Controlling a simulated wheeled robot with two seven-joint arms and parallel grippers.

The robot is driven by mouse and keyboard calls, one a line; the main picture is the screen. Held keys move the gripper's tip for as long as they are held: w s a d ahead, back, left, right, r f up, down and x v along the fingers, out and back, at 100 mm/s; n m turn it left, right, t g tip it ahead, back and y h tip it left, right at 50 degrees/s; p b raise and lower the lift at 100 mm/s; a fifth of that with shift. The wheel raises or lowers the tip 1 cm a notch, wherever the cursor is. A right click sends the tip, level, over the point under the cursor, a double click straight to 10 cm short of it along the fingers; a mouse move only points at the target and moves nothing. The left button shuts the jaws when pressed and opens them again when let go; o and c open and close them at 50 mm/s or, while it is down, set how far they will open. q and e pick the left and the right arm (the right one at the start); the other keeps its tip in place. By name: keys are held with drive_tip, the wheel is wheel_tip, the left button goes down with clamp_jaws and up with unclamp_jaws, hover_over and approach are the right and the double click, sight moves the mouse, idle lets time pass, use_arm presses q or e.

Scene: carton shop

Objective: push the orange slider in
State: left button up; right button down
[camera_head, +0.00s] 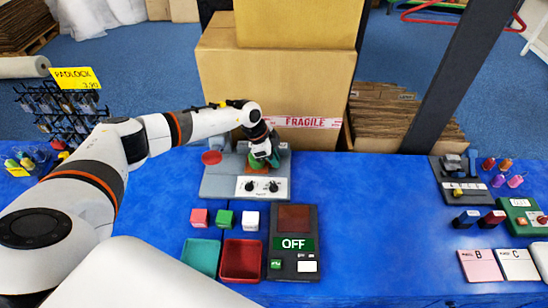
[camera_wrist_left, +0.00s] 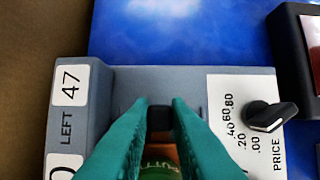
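A grey device (camera_head: 213,184) with two black knobs on a white plate stands on the blue table. A small orange part (camera_head: 258,171), likely the slider, shows on it under my left gripper (camera_head: 264,160). In the left wrist view, orange (camera_wrist_left: 160,152) shows low between the teal fingers of my left gripper (camera_wrist_left: 160,105), beside a green piece with partly hidden lettering. The fingertips stand apart, with a dark block (camera_wrist_left: 160,119) between them. Whether they touch anything is unclear. The fingers hide much of the slider. My right gripper is out of view.
A red button (camera_head: 211,157) is left of the orange part. Coloured cubes (camera_head: 225,218), a teal tray (camera_head: 187,260), a red tray (camera_head: 241,280) and a black "OFF" unit (camera_head: 281,226) lie in front. A large carton (camera_head: 220,80) stands behind.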

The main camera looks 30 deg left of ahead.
use_arm(q)
drive_tip(key=shift+a, duration=0.1)
clamp_jaws()
drive_tip(key=s+a+p, duration=0.1)
drive_tip(key=a, duration=0.1)
drive_tip(key=s+a+p, duration=0.1)
drive_tip(key=a, duration=0.1)
drive_tip(key=s+a+p, duration=0.1)
drive_tip(key=a, duration=0.2)
drive_tip(key=shift+s, duration=0.2)
drive_tip(key=shift+d, duration=0.15)
drive_tip(key=o, duration=0.8)
unclamp_jaws()
drive_tip(key=v, duration=1.2)
drive_tip(key=shift+d, duration=0.1)
